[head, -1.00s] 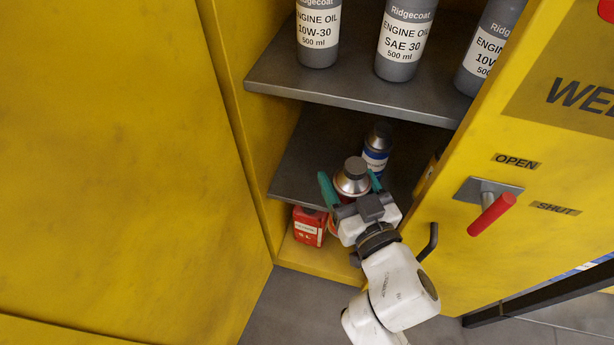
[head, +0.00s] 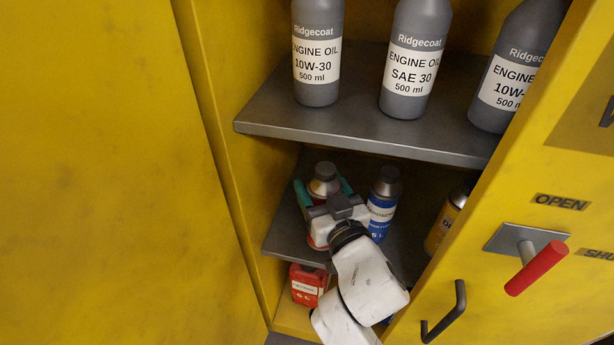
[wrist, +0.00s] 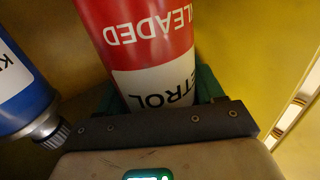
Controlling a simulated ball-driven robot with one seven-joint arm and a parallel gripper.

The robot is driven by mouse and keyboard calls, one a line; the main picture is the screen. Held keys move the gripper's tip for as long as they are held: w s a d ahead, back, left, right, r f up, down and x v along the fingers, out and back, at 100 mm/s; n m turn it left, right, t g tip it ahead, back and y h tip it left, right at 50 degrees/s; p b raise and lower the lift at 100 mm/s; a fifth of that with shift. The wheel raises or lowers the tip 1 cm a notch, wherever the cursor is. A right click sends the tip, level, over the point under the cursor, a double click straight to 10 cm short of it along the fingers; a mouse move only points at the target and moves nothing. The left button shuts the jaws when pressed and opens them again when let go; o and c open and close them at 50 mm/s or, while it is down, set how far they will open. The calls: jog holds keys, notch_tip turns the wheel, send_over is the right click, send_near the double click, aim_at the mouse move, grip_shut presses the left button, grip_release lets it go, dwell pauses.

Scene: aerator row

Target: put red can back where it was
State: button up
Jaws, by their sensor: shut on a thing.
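The red can (head: 325,172) has a grey cap and metal shoulder. In the wrist view the red can (wrist: 140,42) shows a white band, its lettering upside down, reading partly "LEADED" and "PETROL". My gripper (head: 322,186) is shut on it, with a green finger on either side. The can looks upright at the left of the cabinet's middle shelf (head: 284,232). My wrist hides most of its base, so I cannot tell whether it touches the shelf.
A blue can (head: 382,207) stands close to the right, also seen in the wrist view (wrist: 22,88). A yellow can (head: 443,224) is further right, by the door (head: 530,215). Grey oil bottles (head: 410,65) stand on the shelf above. A smaller red container (head: 307,284) sits below.

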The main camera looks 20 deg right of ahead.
jog(key=w+f+b, duration=0.2)
jog(key=w+f, duration=0.1)
jog(key=w, duration=0.4)
jog(key=shift+w+d+f, duration=0.15)
jog(key=shift+w+f, duration=0.05)
jog(key=shift+f, duration=0.05)
jog(key=shift+f+b, duration=0.1)
jog(key=shift+b, duration=0.25)
jog(key=o, duration=1.2)
jog(key=s, duration=1.2)
jog(key=shift+a, duration=0.2)
